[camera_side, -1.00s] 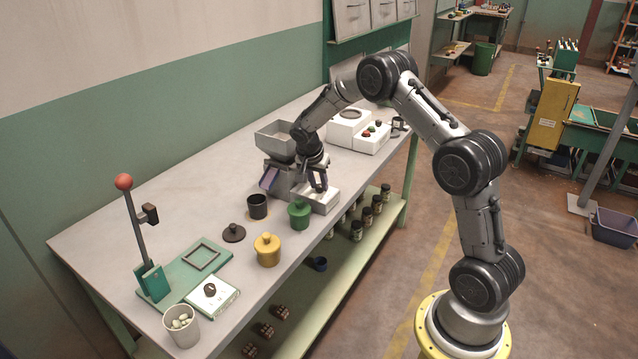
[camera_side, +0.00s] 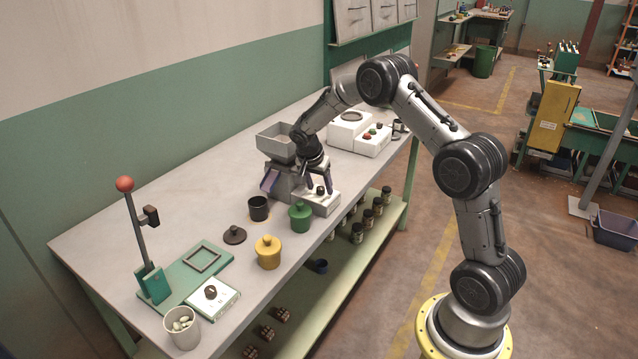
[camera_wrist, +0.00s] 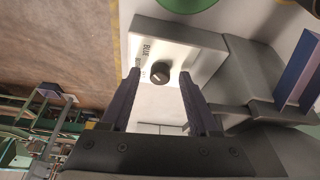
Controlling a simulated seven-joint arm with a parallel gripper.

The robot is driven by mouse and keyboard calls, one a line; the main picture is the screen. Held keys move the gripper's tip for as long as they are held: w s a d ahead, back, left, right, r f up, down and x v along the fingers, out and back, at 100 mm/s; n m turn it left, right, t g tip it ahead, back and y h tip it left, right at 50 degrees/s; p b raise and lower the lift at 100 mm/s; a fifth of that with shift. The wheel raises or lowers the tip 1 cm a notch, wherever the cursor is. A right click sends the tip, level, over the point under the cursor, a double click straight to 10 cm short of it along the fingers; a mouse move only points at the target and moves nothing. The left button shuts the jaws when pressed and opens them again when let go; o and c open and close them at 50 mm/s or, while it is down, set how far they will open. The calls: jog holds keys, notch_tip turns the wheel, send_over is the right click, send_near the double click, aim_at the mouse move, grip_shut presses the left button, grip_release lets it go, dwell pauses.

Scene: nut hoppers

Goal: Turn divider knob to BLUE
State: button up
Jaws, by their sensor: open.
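The divider knob (camera_wrist: 160,72) is a small dark round knob on a white panel, with a pale mark on its top. The white panel (camera_wrist: 205,57) shows a BLUE label (camera_wrist: 146,50) beside the knob; a second label is partly hidden by a finger. I cannot tell which label the mark points to. In the side view the knob (camera_side: 320,190) sits on the low white box (camera_side: 322,204) in front of the grey hopper (camera_side: 276,141). My gripper (camera_wrist: 160,78) is open and empty, its two fingertips on either side of the knob with gaps, apparently just above it.
A green lidded jar (camera_side: 300,217), a black cup (camera_side: 258,208) and a yellow jar (camera_side: 268,252) stand nearby on the bench. A white unit with buttons (camera_side: 372,139) is behind. A lever press (camera_side: 153,282) stands at the near left. The bench's left middle is clear.

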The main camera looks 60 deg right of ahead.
jog(key=n, duration=0.2)
jog(key=n+t, duration=0.1)
jog(key=n, duration=0.1)
jog(key=shift+s+d+y, duration=0.1)
jog(key=shift+s+y, duration=0.1)
jog(key=shift+y, duration=0.1)
jog(key=n+t, duration=0.1)
jog(key=n, duration=0.1)
jog(key=n+y, duration=0.1)
jog(key=n, duration=0.1)
jog(key=shift+s+d+t, duration=0.1)
jog(key=shift+s+t, duration=0.05)
jog(key=shift+t, duration=0.25)
jog(key=shift+d+n+t+y, duration=0.1)
jog(key=shift+n+t+y, duration=0.15)
jog(key=shift+n, duration=0.85)
jog(key=shift+d+n+t+y, duration=0.15)
jog(key=shift+n+y, duration=0.2)
jog(key=shift+n, duration=0.75)
